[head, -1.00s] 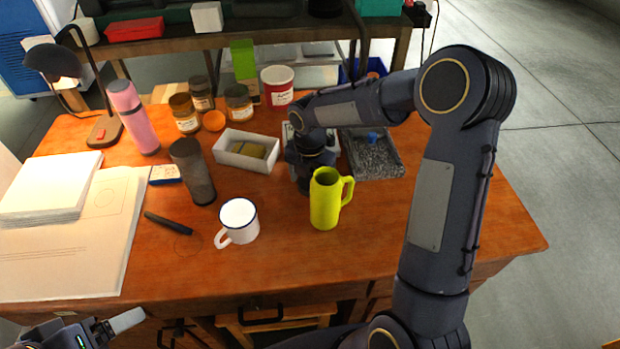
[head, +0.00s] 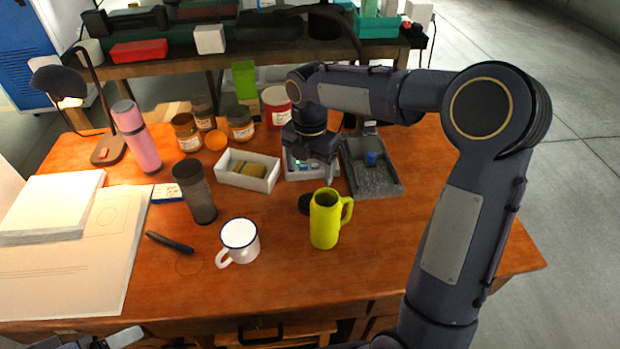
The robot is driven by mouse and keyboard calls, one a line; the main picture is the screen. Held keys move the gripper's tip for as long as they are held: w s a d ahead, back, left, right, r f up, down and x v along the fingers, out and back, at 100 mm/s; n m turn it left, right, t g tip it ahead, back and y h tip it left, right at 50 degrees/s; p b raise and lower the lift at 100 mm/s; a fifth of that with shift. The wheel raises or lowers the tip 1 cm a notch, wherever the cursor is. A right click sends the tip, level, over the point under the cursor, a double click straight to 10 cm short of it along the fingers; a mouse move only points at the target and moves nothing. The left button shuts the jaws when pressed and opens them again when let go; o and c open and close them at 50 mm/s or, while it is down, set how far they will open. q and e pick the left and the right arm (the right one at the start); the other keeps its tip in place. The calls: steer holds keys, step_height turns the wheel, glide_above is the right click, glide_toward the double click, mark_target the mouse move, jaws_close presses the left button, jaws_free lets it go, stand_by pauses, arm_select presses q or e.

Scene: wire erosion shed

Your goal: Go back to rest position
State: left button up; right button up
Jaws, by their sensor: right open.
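My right gripper (head: 316,176) points down above the table, behind the yellow-green mug (head: 325,222) and over a small white box (head: 297,171). It is open, and I see nothing held in it. My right arm reaches in from the right and hides part of the table's back edge. Only a tip of my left gripper (head: 125,337) shows at the bottom left edge, below the table front; its jaws are mostly out of the picture.
The wooden table (head: 330,275) holds a white mug (head: 240,242), a dark tumbler (head: 196,192), a pink bottle (head: 138,138), a white tray (head: 232,180), a grey tray (head: 385,190), jars and a lamp (head: 60,85). The table's right front is clear.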

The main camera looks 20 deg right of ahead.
steer(key=shift+r, duration=0.5)
